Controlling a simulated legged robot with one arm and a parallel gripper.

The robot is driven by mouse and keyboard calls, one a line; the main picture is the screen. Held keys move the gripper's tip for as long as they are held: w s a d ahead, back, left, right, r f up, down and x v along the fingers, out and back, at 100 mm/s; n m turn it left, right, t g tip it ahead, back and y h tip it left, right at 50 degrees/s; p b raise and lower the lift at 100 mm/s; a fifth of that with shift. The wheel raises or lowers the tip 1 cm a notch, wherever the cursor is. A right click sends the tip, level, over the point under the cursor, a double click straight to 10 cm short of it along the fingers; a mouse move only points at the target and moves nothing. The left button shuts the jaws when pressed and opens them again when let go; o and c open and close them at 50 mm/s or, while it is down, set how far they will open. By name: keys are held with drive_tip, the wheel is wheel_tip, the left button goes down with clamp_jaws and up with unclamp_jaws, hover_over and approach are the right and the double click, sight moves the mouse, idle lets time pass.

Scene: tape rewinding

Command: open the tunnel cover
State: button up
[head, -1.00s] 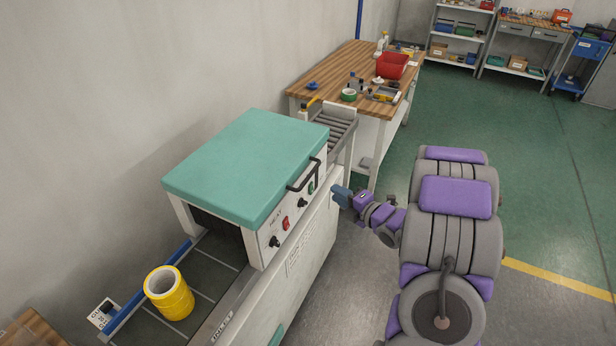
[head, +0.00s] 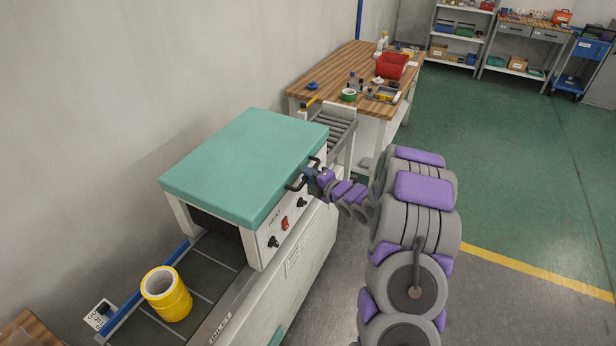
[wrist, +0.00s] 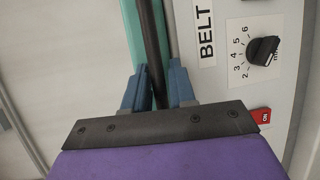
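The teal tunnel cover (head: 245,160) sits flat and closed over the white machine in the head view. Its black handle (head: 293,186) is on the right front side. My gripper (head: 309,182) is at that handle. In the wrist view, the handle bar (wrist: 152,40) runs between the two blue fingers of my gripper (wrist: 157,74). The fingers look apart, one on each side of the bar, with some space beside it. The teal edge of the cover (wrist: 132,25) shows behind the left finger. Any contact with the bar is hard to see.
A knob panel with a red switch (head: 285,223) lies just below the handle. A yellow tape roll (head: 166,294) stands on the inlet belt (head: 215,253). A wooden bench (head: 345,62) with a red bin (head: 391,66) stands behind. The floor to the right is clear.

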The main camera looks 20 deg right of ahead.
drive_tip(key=shift+d, duration=0.15)
drive_tip(key=shift+f, duration=0.1)
clamp_jaws()
drive_tip(key=shift+a, duration=0.2)
